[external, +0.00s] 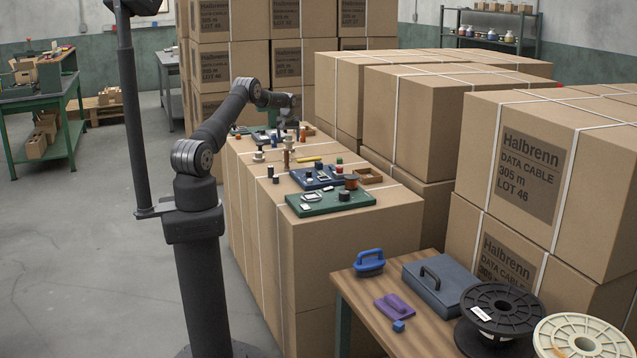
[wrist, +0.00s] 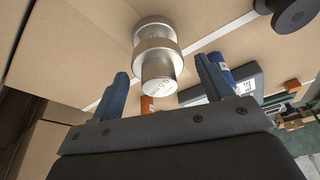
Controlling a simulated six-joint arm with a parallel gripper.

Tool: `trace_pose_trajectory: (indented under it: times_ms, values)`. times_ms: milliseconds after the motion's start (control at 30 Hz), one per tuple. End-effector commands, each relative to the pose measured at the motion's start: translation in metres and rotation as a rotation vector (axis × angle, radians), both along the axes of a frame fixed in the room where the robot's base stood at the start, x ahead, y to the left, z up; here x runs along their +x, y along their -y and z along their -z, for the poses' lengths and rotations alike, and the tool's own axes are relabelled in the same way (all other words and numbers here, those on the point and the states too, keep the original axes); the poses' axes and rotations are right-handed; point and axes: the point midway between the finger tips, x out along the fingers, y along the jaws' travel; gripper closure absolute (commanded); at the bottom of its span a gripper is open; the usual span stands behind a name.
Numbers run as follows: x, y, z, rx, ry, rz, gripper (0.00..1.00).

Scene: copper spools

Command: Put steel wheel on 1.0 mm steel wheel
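In the wrist view a shiny silver steel wheel (wrist: 158,62) with a stepped, flanged body and a small printed label on its near end stands between the fingers of my gripper (wrist: 165,90). Clear gaps show on both sides, so the fingers are open and apart from it. I cannot tell whether this is one wheel or two stacked, or which is the 1.0 mm one. In the external view my gripper (external: 291,132) is over the far part of the carton row, and its fingers are too small to read.
A black spool (wrist: 290,12) lies beyond, right of the silver piece. A blue cylinder (wrist: 222,75) is near the right finger. On the cartons are a green board (external: 325,202), a blue tray (external: 312,181), a wooden tray (external: 372,176) and several small spools. The cartons' left edge drops off.

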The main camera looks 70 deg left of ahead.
Motion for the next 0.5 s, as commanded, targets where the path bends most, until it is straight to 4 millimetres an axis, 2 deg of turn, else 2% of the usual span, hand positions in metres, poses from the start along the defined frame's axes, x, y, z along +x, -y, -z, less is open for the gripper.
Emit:
trace_pose_trajectory:
  times_ms: [333, 500]
  values:
    - [0.0, 0.0, -0.002, 0.0, 0.0, 0.0, 0.21]
    - [-0.001, 0.004, -0.02, 0.001, 0.001, 0.0, 0.21]
